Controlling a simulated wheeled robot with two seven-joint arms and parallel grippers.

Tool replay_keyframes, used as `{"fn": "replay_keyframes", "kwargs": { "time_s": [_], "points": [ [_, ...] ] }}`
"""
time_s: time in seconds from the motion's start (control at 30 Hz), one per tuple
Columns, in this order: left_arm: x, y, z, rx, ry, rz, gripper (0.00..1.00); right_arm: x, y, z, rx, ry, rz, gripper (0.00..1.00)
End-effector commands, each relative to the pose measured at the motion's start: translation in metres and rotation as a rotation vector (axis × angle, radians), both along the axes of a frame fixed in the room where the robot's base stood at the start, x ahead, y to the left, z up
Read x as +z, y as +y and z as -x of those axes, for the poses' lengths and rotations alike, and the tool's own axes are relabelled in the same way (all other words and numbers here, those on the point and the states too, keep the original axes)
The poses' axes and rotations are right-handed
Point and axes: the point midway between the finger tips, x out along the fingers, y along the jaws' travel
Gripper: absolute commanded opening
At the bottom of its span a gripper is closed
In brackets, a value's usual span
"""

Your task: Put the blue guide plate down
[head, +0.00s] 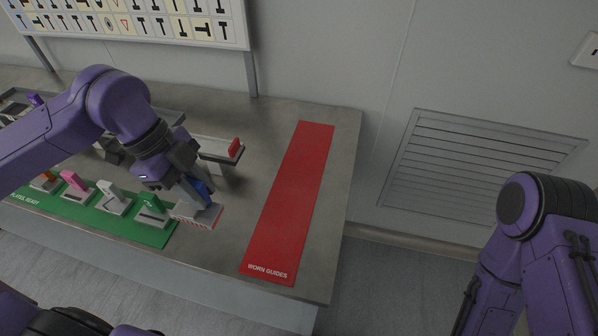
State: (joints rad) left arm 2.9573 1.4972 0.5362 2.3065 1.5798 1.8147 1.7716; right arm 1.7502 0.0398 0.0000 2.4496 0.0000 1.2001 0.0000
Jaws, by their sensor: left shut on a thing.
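The blue guide plate (203,187) is in the head view, left of centre, partly hidden by my left gripper (196,184). The gripper is shut on it. Right under the plate is a pale block with a red-and-white striped edge (196,216), at the right end of the green mat. I cannot tell whether plate and block are joined, or whether the block touches the table. My right arm shows at the right edge, away from the table; its gripper is not clearly seen.
The green mat (152,236) carries several pale stands with orange, pink, white and green pieces. A long red mat (288,205) marked "WORN GUIDES" lies empty to the right. A raised pale fixture with a red end (235,147) stands behind the gripper. The table's right edge is clear.

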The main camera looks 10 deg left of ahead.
Motion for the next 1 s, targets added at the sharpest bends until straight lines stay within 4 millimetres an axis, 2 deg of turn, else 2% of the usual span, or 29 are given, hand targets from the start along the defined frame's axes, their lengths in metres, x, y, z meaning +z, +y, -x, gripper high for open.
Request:
{"fn": "replay_keyframes", "kwargs": {
  "time_s": [0.17,0.63,0.8,1.0],
  "points": [
    [-0.009,-0.020,-0.005,0.010,0.005,-0.010,0.00,0.003,0.000,0.000,0.000,0.001,-0.001,0.43],
    [-0.045,-0.086,-0.024,0.008,0.005,-0.011,0.00,-0.028,0.000,0.000,0.000,0.001,-0.001,0.43],
    [-0.074,-0.113,-0.030,0.006,0.009,-0.006,0.00,-0.022,0.000,0.000,0.000,0.001,-0.001,0.43],
    [-0.094,-0.130,-0.035,0.008,0.005,-0.003,0.00,-0.021,0.000,0.000,0.000,0.001,-0.001,0.43]
  ]
}}
